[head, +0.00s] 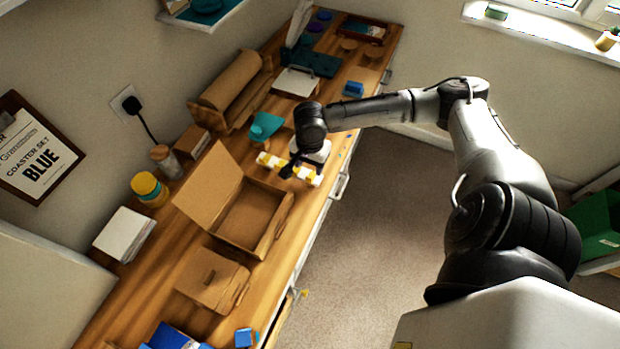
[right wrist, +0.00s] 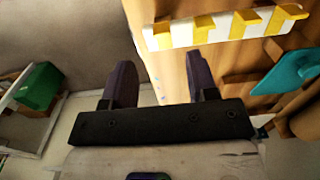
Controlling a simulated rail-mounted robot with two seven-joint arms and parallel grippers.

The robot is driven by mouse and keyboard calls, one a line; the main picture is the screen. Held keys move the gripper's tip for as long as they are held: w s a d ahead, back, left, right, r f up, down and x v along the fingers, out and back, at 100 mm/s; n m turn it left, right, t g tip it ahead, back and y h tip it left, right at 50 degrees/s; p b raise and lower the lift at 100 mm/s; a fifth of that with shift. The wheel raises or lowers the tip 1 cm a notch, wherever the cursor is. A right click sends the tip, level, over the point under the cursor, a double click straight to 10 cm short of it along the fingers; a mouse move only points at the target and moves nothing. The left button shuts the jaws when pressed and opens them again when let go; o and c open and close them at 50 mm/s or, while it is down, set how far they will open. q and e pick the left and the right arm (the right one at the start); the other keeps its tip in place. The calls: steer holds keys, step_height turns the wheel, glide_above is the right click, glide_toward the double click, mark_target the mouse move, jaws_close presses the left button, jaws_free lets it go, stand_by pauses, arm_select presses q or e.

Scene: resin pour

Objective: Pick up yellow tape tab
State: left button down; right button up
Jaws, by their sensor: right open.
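A white strip (head: 278,165) bearing several yellow tape tabs lies near the front edge of the wooden bench. In the right wrist view the strip (right wrist: 183,38) runs across the upper right, and the yellow tabs (right wrist: 202,26) stick up from it. My right gripper (head: 288,171) is at the strip in the head view and covers part of it. In the right wrist view my right gripper (right wrist: 161,75) has its two dark fingers apart with nothing between them. The strip lies beyond the fingertips, to the upper right. My left gripper is out of view.
An open cardboard box (head: 217,182) and a smaller closed box (head: 212,280) stand left of the strip and nearer. A teal item (head: 264,126) lies behind it and also shows in the wrist view (right wrist: 290,72). Open floor (head: 375,220) lies right of the bench.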

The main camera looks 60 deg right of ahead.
mark_target(311, 175)
steer(key=shift+w+f+b, duration=0.1)
steer(key=shift+f+b, duration=0.25)
steer(key=shift+f, duration=3.25)
steer(key=shift+c, duration=0.2)
steer(key=c, duration=0.8)
